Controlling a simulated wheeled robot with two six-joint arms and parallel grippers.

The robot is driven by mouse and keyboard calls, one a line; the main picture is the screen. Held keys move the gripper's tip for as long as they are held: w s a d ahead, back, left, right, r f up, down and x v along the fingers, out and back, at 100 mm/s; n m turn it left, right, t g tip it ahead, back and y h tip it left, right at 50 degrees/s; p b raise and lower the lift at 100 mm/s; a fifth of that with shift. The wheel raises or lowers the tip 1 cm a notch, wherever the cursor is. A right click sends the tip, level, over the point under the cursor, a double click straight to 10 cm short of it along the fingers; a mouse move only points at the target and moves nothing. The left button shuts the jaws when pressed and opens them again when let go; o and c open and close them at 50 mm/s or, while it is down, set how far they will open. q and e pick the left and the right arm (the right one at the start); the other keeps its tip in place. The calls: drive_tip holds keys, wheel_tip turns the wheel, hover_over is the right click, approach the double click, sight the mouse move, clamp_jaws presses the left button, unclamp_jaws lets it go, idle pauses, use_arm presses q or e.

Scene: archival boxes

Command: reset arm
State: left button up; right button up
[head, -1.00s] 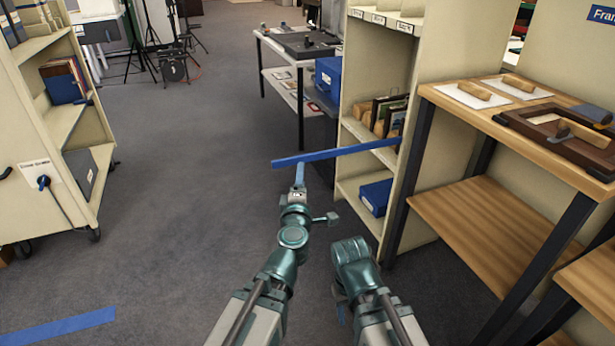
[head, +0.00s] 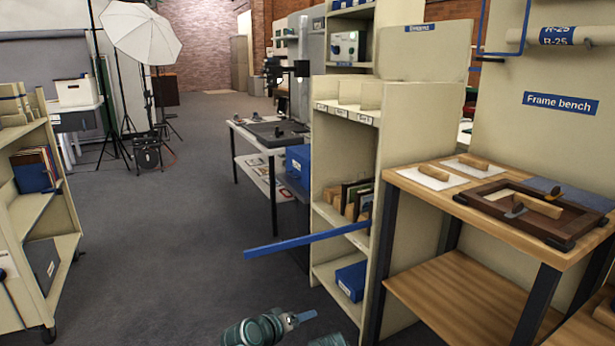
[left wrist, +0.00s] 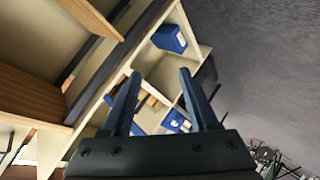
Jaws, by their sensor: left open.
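My left gripper (head: 304,317) shows at the bottom of the head view, with only its front part and wrist in the picture. In the left wrist view my left gripper (left wrist: 160,82) has its two dark fingers spread apart, with nothing between them. Beyond the fingers is a cream shelf unit with blue boxes, seen tilted. A small piece of my right arm shows at the bottom edge of the head view; its gripper is not visible.
A long blue bar (head: 300,241) juts left from the cream shelf unit (head: 338,150) across the aisle side. The frame bench (head: 440,195) stands at the right, a shelf cart (head: 62,215) at the left. Grey floor (head: 165,270) between them is clear.

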use_arm(q)
drive_tip(key=s+a+f+m+g+y+p, duration=0.25)
drive_tip(key=s+a+f+g+y, duration=0.55)
drive_tip(key=s+a, duration=0.6)
drive_tip(key=s+d+r+m+g+p, duration=0.2)
drive_tip(key=s+d+r+m+p, duration=0.25)
drive_tip(key=d+r+p, duration=0.5)
wheel_tip(320, 180, up, 37)
drive_tip(key=p, duration=3.7)
drive_tip(key=shift+s+d+n, duration=0.3)
drive_tip(key=shift+d, duration=0.05)
